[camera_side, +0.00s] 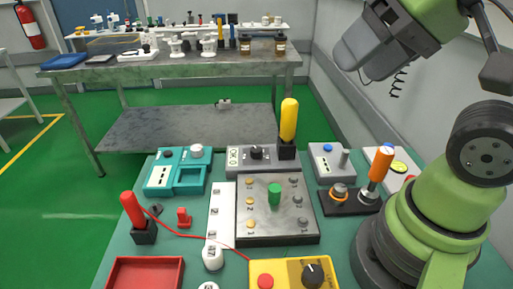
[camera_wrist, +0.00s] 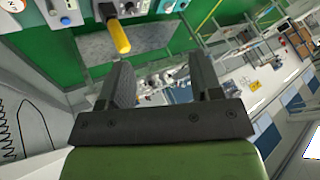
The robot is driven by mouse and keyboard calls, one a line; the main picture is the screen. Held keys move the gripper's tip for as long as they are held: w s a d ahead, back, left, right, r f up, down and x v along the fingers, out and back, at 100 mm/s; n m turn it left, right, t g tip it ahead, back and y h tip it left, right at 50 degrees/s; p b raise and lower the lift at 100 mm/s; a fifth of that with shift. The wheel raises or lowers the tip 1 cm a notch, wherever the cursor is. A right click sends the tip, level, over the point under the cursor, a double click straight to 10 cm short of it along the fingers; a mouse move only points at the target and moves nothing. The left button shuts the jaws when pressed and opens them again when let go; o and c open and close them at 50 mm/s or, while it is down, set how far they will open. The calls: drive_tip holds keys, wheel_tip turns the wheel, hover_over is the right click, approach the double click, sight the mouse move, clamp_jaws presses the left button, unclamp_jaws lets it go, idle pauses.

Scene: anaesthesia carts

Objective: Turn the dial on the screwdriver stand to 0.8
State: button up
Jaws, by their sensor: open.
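The screwdriver stand (camera_side: 329,206) is a black base at the right of the green bench, close to my arm's base. An orange-handled screwdriver (camera_side: 380,163) stands upright, slightly tilted, at its right end. The dial (camera_side: 339,191) is a grey knob with an orange ring at its left end; its markings are too small to read. My gripper (camera_side: 349,62) is high above the bench at the upper right in the side view, well apart from the stand. In the wrist view my gripper (camera_wrist: 160,72) is open with nothing between its fingers. I cannot make out the dial in the wrist view.
A yellow handle (camera_side: 289,120) stands tall behind the grey plate with a green knob (camera_side: 274,194); it also shows in the wrist view (camera_wrist: 117,38). A grey box (camera_side: 325,168) stands behind the stand. A yellow box with a black knob (camera_side: 312,272) is at the front.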

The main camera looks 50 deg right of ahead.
drive_tip(key=w+d+m+g, duration=0.1)
drive_tip(key=w+g, duration=0.1)
drive_tip(key=w, duration=0.4)
drive_tip(key=m+g+h, duration=0.2)
drive_tip(key=m+g, duration=0.2)
drive_tip(key=g, duration=0.1)
hover_over(256, 149)
wheel_tip(256, 149, down, 19)
wheel_tip(256, 149, down, 9)
drive_tip(key=shift+f, duration=0.1)
